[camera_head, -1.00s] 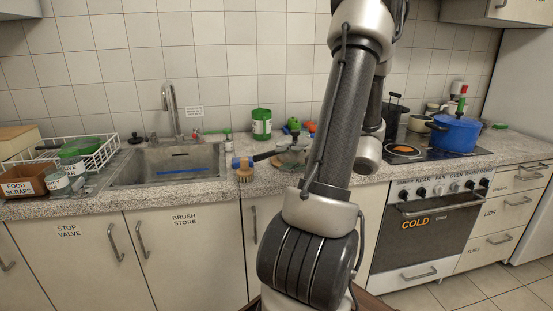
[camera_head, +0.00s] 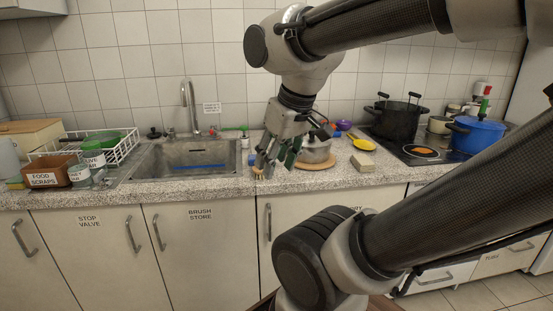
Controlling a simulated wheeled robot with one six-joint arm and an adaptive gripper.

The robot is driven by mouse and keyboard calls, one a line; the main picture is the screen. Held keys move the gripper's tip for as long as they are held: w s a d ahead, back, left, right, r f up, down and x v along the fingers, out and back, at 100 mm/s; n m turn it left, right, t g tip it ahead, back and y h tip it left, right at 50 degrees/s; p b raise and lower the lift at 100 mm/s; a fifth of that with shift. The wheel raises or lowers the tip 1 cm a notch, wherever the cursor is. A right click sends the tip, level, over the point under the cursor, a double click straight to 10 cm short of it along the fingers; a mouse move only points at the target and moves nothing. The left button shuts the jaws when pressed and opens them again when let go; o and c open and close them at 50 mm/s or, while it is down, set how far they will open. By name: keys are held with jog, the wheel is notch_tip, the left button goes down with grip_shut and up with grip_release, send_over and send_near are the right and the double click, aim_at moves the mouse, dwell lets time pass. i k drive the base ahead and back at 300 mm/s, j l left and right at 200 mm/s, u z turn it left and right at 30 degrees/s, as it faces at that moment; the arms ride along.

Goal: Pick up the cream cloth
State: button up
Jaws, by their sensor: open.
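A small cream block-like item (camera_head: 363,162), which looks like the folded cream cloth, lies on the counter right of the pot and near the front edge. My gripper (camera_head: 272,164) is open and points down over the counter just right of the sink. It is well left of the cloth, with the pot between them. A wooden scrub brush (camera_head: 258,174) lies at the fingertips; I cannot tell whether they touch it. My gripper partly hides the green item behind it.
A steel pot (camera_head: 316,150) stands on a round wooden board (camera_head: 322,165). A yellow spoon (camera_head: 362,144) lies behind the cloth. The sink (camera_head: 185,160) is at left.

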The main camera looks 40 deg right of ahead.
aim_at(362, 161)
jog(key=z, duration=1.65)
